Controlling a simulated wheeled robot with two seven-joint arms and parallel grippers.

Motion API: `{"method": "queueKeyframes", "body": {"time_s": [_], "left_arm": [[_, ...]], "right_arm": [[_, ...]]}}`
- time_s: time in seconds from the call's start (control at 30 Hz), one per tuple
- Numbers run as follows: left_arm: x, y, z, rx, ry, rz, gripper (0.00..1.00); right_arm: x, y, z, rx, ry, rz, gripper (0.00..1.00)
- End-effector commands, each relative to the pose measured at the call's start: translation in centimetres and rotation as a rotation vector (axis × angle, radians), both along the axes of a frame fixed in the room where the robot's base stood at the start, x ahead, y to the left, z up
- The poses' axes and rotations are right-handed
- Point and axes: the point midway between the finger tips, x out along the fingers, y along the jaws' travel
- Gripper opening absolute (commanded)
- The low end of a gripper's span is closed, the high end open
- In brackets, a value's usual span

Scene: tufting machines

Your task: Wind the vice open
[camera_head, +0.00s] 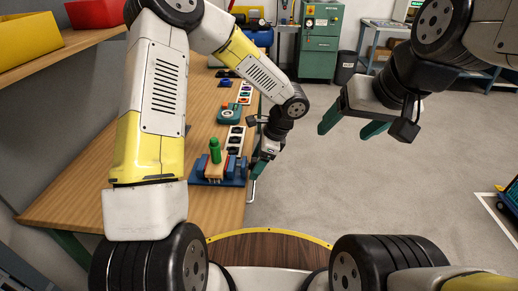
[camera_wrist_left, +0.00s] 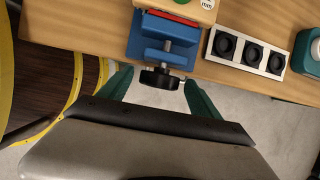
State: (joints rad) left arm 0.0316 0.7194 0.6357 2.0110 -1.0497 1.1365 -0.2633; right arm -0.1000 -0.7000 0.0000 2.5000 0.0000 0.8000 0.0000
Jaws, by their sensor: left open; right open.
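The blue vice (camera_head: 234,181) sits at the right edge of the wooden bench in the head view, with a wooden block (camera_head: 215,168) and a green cylinder (camera_head: 214,150) at it. In the left wrist view the vice (camera_wrist_left: 150,45) shows from above, its black round screw end (camera_wrist_left: 160,79) pointing out past the bench edge. My left gripper (camera_wrist_left: 158,92) is open, one finger on either side of this screw end, with gaps visible on both sides. In the head view my left gripper (camera_head: 259,168) is beside the vice. My right gripper (camera_head: 351,122) is open and empty over the floor.
A white strip with dark round sockets (camera_wrist_left: 247,53) lies on the bench beside the vice. A teal device (camera_head: 229,114) stands farther back. Yellow (camera_head: 28,38) and red (camera_head: 95,12) bins sit on a shelf at left. Open floor lies to the right.

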Motion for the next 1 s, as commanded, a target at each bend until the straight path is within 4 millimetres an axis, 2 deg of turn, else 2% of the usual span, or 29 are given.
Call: {"method": "queueKeyframes", "body": {"time_s": [0.17,0.47,0.77,1.0], "left_arm": [[0.00,0.01,0.01,0.000,0.000,0.000,0.71],[0.02,0.00,0.03,0.000,-0.001,0.000,0.12],[-0.07,0.00,0.12,0.002,-0.037,-0.003,0.11],[-0.42,-0.06,0.13,0.004,-0.170,-0.008,0.11]], "right_arm": [[0.00,0.00,0.00,0.000,0.000,0.000,0.73],[0.00,0.00,0.00,0.000,0.000,0.000,0.73],[0.00,0.00,0.00,0.000,0.000,0.000,0.73],[0.00,0.00,0.00,0.000,0.000,0.000,0.73]]}}
